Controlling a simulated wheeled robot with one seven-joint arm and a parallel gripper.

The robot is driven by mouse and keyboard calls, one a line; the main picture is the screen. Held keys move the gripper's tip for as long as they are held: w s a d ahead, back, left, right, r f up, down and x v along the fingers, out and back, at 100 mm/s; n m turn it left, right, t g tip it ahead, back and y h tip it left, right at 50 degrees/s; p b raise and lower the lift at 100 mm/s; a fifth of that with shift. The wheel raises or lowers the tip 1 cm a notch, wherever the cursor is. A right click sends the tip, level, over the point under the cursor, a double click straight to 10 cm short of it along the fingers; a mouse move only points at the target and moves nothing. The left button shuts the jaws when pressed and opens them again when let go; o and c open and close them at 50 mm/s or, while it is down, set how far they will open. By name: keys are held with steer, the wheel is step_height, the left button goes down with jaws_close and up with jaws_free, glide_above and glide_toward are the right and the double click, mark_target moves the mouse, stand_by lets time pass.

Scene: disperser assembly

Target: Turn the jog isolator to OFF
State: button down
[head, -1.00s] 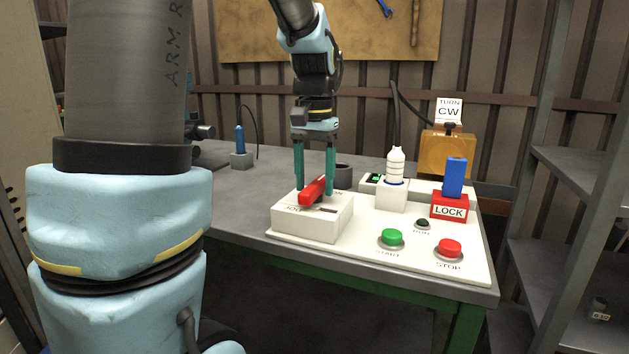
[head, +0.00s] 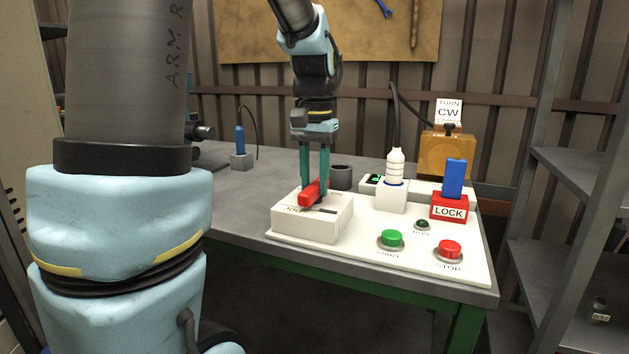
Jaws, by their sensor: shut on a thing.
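The jog isolator is a white box (head: 325,226) on the left end of the white panel, with a red handle (head: 310,194) on its top. The handle lies slantwise, its near end toward the lower left. Printed lettering on the box top is partly covered; "JOG" shows at the front and an "ON" mark at the back right. My gripper (head: 314,186) reaches down from above, and its two green fingers are shut on the red handle, one on each side.
The white panel (head: 365,254) also carries a green START button (head: 391,238), a red STOP button (head: 450,248), a small dark lamp (head: 422,224), a white plug (head: 395,170) and a blue key in a red LOCK block (head: 449,208). A dark ring (head: 341,177) stands behind the box.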

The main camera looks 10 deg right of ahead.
steer(key=shift+r+n, duration=0.1)
steer(key=shift+n, duration=0.2)
steer(key=n+p, duration=0.3)
steer(key=shift+r, duration=0.15)
steer(key=n+p, duration=0.4)
steer(key=n, duration=0.1)
steer(key=shift+n, duration=0.4)
steer(key=n+p, duration=0.4)
steer(key=shift+n, duration=0.3)
steer(key=n+p, duration=0.3)
steer(key=shift+n, duration=0.4)
steer(key=shift+f, duration=0.2)
steer(key=c, duration=0.6)
jaws_free()
steer(key=shift+r, duration=0.1)
